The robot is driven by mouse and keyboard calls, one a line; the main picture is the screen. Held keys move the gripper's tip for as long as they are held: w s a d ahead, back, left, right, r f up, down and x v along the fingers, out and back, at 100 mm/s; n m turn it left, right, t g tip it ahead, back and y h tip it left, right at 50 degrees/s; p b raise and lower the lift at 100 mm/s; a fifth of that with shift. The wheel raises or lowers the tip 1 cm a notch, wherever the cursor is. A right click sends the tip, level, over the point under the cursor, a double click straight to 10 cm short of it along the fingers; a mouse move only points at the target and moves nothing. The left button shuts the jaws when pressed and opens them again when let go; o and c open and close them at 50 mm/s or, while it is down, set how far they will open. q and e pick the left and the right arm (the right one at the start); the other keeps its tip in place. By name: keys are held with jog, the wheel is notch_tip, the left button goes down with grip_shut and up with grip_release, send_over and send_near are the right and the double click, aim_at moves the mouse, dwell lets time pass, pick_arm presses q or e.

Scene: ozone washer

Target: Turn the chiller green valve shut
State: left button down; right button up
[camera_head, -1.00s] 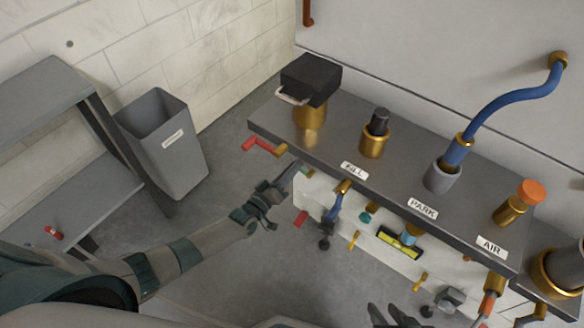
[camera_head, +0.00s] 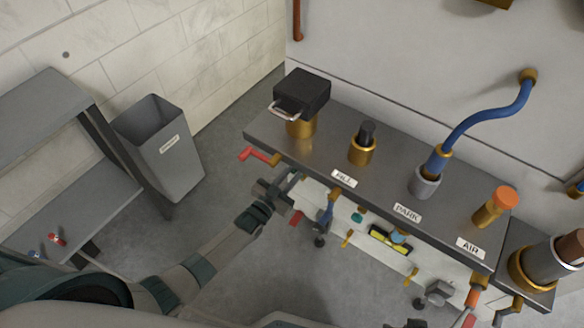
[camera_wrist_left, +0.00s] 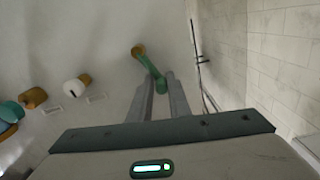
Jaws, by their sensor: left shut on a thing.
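In the left wrist view, a green valve handle (camera_wrist_left: 149,66) runs down from a brass fitting (camera_wrist_left: 138,51) on a pale panel. My left gripper (camera_wrist_left: 159,82) has its two fingers around the lower end of the handle, shut on it. In the head view my left gripper (camera_head: 291,183) is under the front left edge of the grey shelf. The green handle is hidden there by the gripper and shelf. Of my right gripper, only a dark sliver may show at the bottom edge of the head view; its jaws cannot be made out.
The metal shelf (camera_head: 312,160) with FILL, PARK and AIR labels overhangs the gripper. A red-handled valve (camera_head: 259,156) sticks out just above it and a red handle (camera_head: 296,218) is just below. A grey bin (camera_head: 163,150) stands left. The floor between is clear.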

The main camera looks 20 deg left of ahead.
pick_arm(q)
jog(key=shift+s+d+m, duration=0.2)
jog(key=shift+d+m, duration=0.15)
jog(key=shift+m, duration=0.65)
jog(key=shift+s+d+m, duration=0.2)
jog(key=shift+d+m, duration=0.15)
jog(key=shift+m, duration=0.65)
pick_arm(e)
jog(key=shift+s+d, duration=0.35)
jog(key=shift+d, duration=0.1)
jog(key=shift+g, duration=0.3)
pick_arm(q)
jog(key=c, duration=1.7)
grip_release()
jog(key=shift+c, duration=0.2)
pick_arm(e)
jog(key=shift+a, duration=0.1)
pick_arm(q)
jog(key=shift+r, duration=0.1)
pick_arm(e)
jog(key=shift+w, duration=0.1)
jog(key=shift+r, duration=0.1)
